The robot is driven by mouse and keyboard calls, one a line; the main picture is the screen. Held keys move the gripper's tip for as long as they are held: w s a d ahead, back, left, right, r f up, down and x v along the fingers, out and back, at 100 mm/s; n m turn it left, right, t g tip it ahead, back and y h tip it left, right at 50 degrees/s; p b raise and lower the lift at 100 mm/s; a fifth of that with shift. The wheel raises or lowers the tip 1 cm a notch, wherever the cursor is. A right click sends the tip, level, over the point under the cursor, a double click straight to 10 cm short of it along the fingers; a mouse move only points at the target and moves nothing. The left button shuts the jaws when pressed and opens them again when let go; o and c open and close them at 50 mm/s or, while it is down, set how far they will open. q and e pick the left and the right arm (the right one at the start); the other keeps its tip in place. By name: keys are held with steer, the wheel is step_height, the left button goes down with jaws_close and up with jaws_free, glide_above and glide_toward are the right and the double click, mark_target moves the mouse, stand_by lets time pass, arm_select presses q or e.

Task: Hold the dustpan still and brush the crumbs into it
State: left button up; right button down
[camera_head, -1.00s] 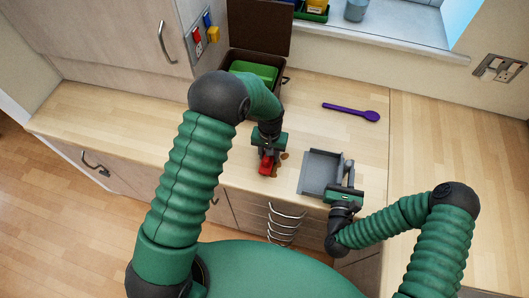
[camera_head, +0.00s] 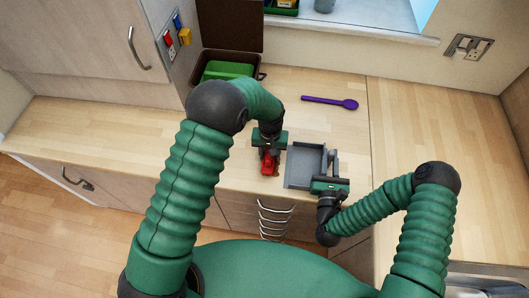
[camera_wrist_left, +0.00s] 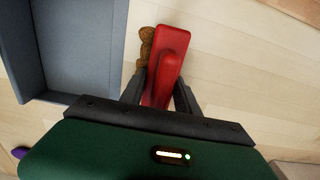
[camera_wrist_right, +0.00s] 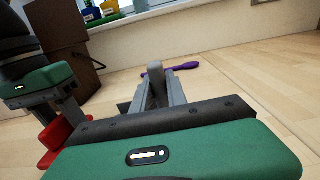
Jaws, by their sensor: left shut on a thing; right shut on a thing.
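The red brush (camera_head: 269,168) stands on the counter left of the grey dustpan (camera_head: 300,170). My left gripper (camera_head: 268,152) is shut on the brush. Brown crumbs (camera_wrist_left: 146,45) lie against the brush's dustpan side in the left wrist view; the head view mostly hides them. A strip of bare counter separates them from the dustpan wall (camera_wrist_left: 75,88). My right gripper (camera_head: 331,177) is shut on the dustpan's handle, which shows between its fingers in the right wrist view (camera_wrist_right: 155,78). The dustpan lies on the counter near the front edge; its visible floor looks empty.
A purple spoon (camera_head: 330,102) lies behind the dustpan. A brown open-lidded box (camera_head: 233,35) with a green thing (camera_head: 226,70) inside stands at the back left. The counter's front edge is close to both grippers. The counter to the left (camera_head: 100,125) is clear.

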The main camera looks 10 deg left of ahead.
mark_target(295, 161)
arm_select(q)
steer(key=shift+w+d, duration=0.2)
steer(key=shift+d, duration=2.05)
steer(key=shift+s+d, duration=0.1)
steer(key=shift+d, duration=0.7)
arm_select(e)
steer(key=shift+s+a, duration=0.15)
arm_select(q)
steer(key=shift+d, duration=0.4)
jaws_close()
steer(key=shift+d+r, duration=0.1)
steer(key=shift+d, duration=0.9)
arm_select(e)
steer(key=c, duration=2.2)
jaws_free()
steer(key=shift+s+a, duration=0.1)
steer(key=shift+a, duration=0.15)
arm_select(q)
steer(key=shift+w, duration=0.2)
arm_select(e)
steer(key=shift+w+d, duration=0.25)
steer(key=shift+d, duration=0.1)
arm_select(q)
steer(key=shift+r, duration=2.5)
arm_select(e)
steer(key=c, duration=1.3)
jaws_free()
